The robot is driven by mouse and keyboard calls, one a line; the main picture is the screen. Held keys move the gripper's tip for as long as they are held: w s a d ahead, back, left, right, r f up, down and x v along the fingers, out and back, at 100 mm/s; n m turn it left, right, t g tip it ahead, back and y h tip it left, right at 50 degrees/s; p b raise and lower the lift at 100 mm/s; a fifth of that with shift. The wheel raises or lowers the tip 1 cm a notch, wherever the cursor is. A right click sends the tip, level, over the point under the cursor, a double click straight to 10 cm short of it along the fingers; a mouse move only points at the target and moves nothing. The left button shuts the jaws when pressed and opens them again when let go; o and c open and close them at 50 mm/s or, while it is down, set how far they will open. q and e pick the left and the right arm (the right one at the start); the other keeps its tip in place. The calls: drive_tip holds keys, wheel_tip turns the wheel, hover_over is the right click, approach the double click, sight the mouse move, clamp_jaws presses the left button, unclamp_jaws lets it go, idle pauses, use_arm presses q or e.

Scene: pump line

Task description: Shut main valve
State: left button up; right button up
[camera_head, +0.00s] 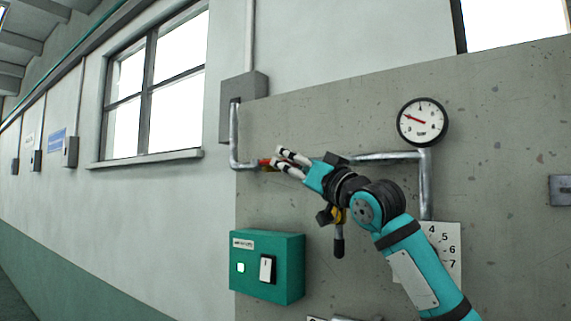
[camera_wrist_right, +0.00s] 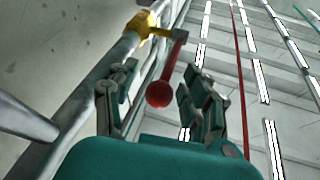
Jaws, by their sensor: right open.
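The main valve shows in the right wrist view as a yellow body (camera_wrist_right: 143,22) on a grey pipe. A red lever (camera_wrist_right: 174,62) runs from its bracket to a round red knob (camera_wrist_right: 159,95). In that view the knob appears between my open right gripper's fingers, with gaps at both sides; contact is not visible. In the head view my right gripper (camera_head: 278,157) is at the wall pipe, with a little red (camera_head: 264,162) showing by its fingertips. The gripper hides most of the valve there. My left gripper is not in view.
A yellow fitting with a black handle (camera_head: 338,240) hangs below my right wrist. A round gauge (camera_head: 422,122) is upper right. A green switch box (camera_head: 267,267) is below left, and a numbered plate (camera_head: 447,245) is partly behind my arm. The pipe (camera_head: 385,157) runs close behind the gripper.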

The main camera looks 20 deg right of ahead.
drive_tip(key=shift+s+d+r, duration=0.15)
drive_tip(key=shift+s, duration=0.25)
drive_tip(key=shift+s+d, duration=0.1)
drive_tip(key=shift+s, duration=0.05)
drive_tip(key=shift+c, duration=0.5)
drive_tip(key=shift+r, duration=0.1)
drive_tip(key=shift+c, duration=1.2)
clamp_jaws()
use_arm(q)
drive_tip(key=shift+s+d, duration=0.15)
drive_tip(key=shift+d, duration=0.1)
use_arm(e)
drive_tip(key=shift+f, duration=0.2)
